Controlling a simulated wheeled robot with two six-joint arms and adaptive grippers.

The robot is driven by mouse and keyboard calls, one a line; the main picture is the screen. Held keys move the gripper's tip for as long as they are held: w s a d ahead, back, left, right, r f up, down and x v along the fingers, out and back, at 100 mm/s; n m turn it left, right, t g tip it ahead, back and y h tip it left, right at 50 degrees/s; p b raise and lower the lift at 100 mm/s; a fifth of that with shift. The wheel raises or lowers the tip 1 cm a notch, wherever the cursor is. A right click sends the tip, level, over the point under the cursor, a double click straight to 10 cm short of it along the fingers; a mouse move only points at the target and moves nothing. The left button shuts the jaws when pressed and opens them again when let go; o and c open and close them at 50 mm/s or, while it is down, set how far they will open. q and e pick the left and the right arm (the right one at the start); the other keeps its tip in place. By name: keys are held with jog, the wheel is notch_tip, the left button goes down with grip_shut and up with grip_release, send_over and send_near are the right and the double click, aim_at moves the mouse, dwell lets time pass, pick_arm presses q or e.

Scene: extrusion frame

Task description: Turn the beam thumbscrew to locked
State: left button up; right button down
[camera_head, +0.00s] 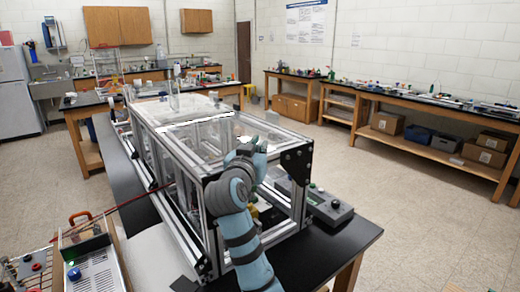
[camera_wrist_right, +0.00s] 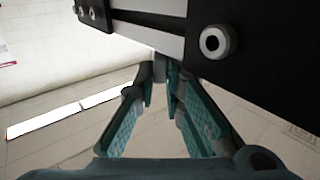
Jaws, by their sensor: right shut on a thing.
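The aluminium extrusion frame (camera_head: 205,222) stands on the black bench, with clear panels and black corner plates. My right gripper (camera_head: 250,150) is at the near top beam of the frame, and my arm hides part of that beam. In the right wrist view, the silver beam (camera_wrist_right: 150,38) and a black plate cross the top. My right gripper's fingers (camera_wrist_right: 161,74) are closed together just under the beam, on a small grey part that seems to be the beam thumbscrew. The fingertips mostly cover it, so its turn angle cannot be read. My left gripper is not in view.
A round silver fastener (camera_wrist_right: 214,41) with a dark centre sits on the black plate beside the fingers. A grey control box (camera_head: 328,208) is right of the frame. A device with an orange handle (camera_head: 80,216) is at the left. Open floor lies to the right.

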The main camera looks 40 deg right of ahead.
dwell(0.4)
jog(key=c, duration=1.7)
grip_release()
jog(key=v, duration=0.7)
jog(key=shift+s+a, duration=0.1)
jog(key=shift+a, duration=0.2)
